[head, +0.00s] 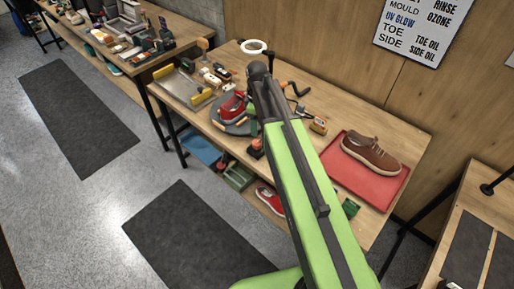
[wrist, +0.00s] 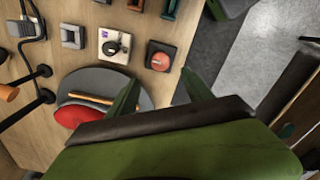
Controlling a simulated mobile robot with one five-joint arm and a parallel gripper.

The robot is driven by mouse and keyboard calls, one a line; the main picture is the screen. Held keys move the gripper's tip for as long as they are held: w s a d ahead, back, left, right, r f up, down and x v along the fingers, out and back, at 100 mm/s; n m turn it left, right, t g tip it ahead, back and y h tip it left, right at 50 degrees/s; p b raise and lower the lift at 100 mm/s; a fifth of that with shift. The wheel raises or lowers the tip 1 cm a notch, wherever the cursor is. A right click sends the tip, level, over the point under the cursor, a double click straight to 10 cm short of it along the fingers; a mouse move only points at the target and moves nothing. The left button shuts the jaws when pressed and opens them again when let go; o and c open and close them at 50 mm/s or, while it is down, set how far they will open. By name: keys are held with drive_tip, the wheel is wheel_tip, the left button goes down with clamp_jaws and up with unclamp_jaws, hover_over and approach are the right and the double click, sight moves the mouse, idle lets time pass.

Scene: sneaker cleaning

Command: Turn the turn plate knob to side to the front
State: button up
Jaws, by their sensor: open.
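The turn plate is a round grey disc (wrist: 92,77) in the wrist view, with a red shoe (wrist: 83,116) and a wooden-handled tool on it. Beyond its rim is a small white panel with a black knob (wrist: 112,47); which setting the knob points to is too small to tell. My gripper (wrist: 160,77) is open and empty, its green fingers apart, over the plate's right edge and short of the knob panel. In the head view the plate (head: 217,114) is partly behind my arm, and I cannot make out the knob there.
A black box with a red button (wrist: 160,58) stands beside the knob panel. A grey square block (wrist: 73,37) and dark cables lie left of it. In the head view, a red tray (head: 338,166) with a brown shoe (head: 372,155) is to the right.

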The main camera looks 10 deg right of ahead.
sight(257, 142)
wheel_tip(257, 142, down, 11)
drive_tip(key=b, duration=0.9)
drive_tip(key=shift+r, duration=0.2)
drive_tip(key=shift+r, duration=0.15)
drive_tip(key=c, duration=1.2)
drive_tip(key=shift+d, duration=0.1)
clamp_jaws()
